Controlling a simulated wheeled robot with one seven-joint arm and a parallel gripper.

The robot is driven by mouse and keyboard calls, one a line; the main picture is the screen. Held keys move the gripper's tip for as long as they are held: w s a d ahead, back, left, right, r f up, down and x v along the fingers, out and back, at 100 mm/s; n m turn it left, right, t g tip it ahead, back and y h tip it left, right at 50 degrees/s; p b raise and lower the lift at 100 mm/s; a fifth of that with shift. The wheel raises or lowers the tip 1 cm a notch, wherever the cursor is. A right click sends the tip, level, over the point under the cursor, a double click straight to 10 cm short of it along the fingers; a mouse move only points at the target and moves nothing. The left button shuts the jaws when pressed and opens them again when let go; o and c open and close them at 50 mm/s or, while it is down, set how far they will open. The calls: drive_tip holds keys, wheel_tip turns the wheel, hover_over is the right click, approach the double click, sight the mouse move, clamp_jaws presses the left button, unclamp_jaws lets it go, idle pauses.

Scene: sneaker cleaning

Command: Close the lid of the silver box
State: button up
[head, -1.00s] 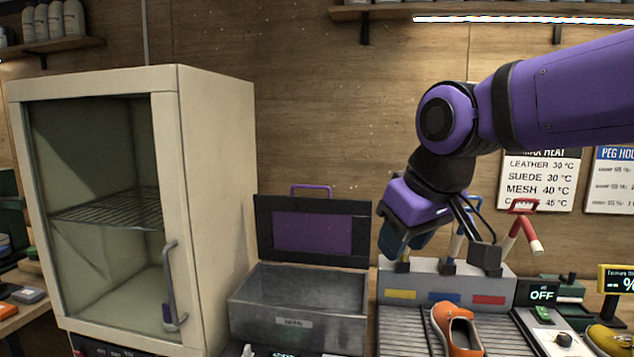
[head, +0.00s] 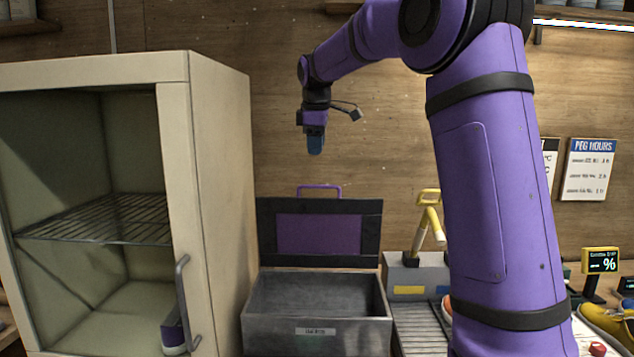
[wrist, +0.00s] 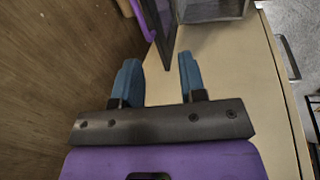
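The silver box (head: 315,335) stands open between the cream cabinet and the grey rack. Its lid (head: 262,235), dark with a purple panel and purple handle (head: 319,188), stands upright at the back. My gripper (head: 315,150) hangs above the lid handle with its blue fingers pointing down, apart from the lid. In the wrist view my gripper (wrist: 160,72) has its two blue fingers spread with nothing between them. The lid (wrist: 157,30) shows nearly edge-on past the fingertips, and part of the box (wrist: 212,10) shows at the top.
A cream cabinet (head: 215,180) with a wire shelf stands close on the left. The grey rack (head: 405,282) with a yellow-handled tool (head: 430,220) is on the right. A wooden wall (head: 270,110) stands behind the lid. My arm hides much of the right side.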

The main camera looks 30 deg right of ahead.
sight(317, 186)
drive_tip(key=shift+n, duration=0.5)
drive_tip(key=w+d+f, duration=0.1)
drive_tip(key=w+f, duration=0.1)
drive_tip(key=f, duration=0.2)
drive_tip(key=w+d+f, duration=0.1)
drive_tip(key=w+f, duration=0.1)
drive_tip(key=f, duration=0.1)
drive_tip(key=w+d+f, duration=0.1)
drive_tip(key=d+f, duration=0.1)
drive_tip(key=f, duration=0.2)
drive_tip(key=shift+w+f, duration=0.3)
drive_tip(key=shift+w, duration=0.1)
clamp_jaws()
